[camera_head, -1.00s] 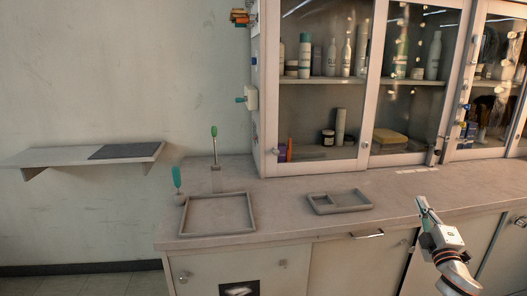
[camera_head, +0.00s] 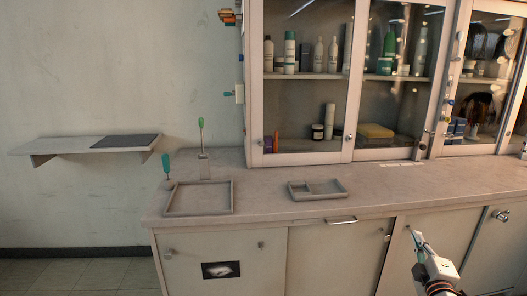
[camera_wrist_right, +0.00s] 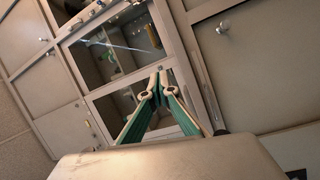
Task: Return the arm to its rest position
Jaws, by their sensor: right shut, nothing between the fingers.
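My right gripper (camera_head: 417,240) is at the lower right of the head view, in front of the lower cabinet doors and below the counter top. Its fingers are closed together with nothing between them. In the right wrist view the gripper (camera_wrist_right: 159,72) shows its green-lined fingers meeting at the tips, with cabinets behind. My left gripper does not show in either view.
The counter (camera_head: 258,190) holds a large square tray (camera_head: 198,211), a smaller divided tray (camera_head: 319,195), and two green-tipped tools, one in a stand (camera_head: 204,168) and one upright (camera_head: 166,167). A glass cabinet (camera_head: 350,80) stands behind. A wall shelf (camera_head: 60,147) is at left.

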